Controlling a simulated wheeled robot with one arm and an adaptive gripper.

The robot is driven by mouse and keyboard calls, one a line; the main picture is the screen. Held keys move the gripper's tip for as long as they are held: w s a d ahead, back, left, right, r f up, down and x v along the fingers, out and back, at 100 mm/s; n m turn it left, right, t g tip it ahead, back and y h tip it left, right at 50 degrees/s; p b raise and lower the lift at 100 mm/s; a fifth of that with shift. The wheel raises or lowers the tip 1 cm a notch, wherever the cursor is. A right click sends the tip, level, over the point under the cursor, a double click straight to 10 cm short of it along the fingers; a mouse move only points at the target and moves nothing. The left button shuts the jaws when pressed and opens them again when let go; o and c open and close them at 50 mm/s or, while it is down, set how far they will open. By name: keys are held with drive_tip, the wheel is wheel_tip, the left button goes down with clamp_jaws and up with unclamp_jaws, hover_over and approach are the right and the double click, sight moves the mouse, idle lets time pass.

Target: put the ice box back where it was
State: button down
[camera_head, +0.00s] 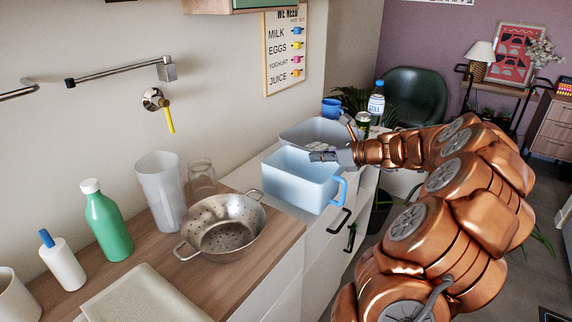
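The ice box, a light blue open-topped box (295,187) with a blue handle on its right side, stands upright on the counter in the middle of the head view. My gripper (318,154) is at the far right part of its rim, reaching in from the right. I cannot tell whether it touches the rim, or whether its fingers are open or shut. Behind the box is a grey tub (300,131), partly hidden by the box and my gripper.
A metal colander (226,228) stands close in front of the box. A clear glass (202,176), a tall white container (162,190) and a green bottle (107,222) stand to the left. A can (362,124), a water bottle (376,103) and a blue mug (331,107) stand behind.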

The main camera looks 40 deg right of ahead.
sight(291, 159)
drive_tip(key=w+a, duration=0.1)
drive_tip(key=w, duration=0.5)
drive_tip(key=w+a, duration=0.1)
drive_tip(key=w, duration=0.1)
drive_tip(key=shift+w+a+f, duration=0.35)
drive_tip(key=shift+w+f, duration=0.05)
drive_tip(key=shift+w+a+f, duration=0.1)
drive_tip(key=shift+w+f, duration=0.05)
drive_tip(key=shift+f, duration=0.8)
drive_tip(key=shift+w+f, duration=0.15)
drive_tip(key=shift+f, duration=0.75)
drive_tip(key=c, duration=1.9)
unclamp_jaws()
drive_tip(key=shift+f, duration=0.15)
drive_tip(key=o, duration=0.6)
drive_tip(key=shift+r, duration=0.2)
drive_tip(key=v, duration=1.2)
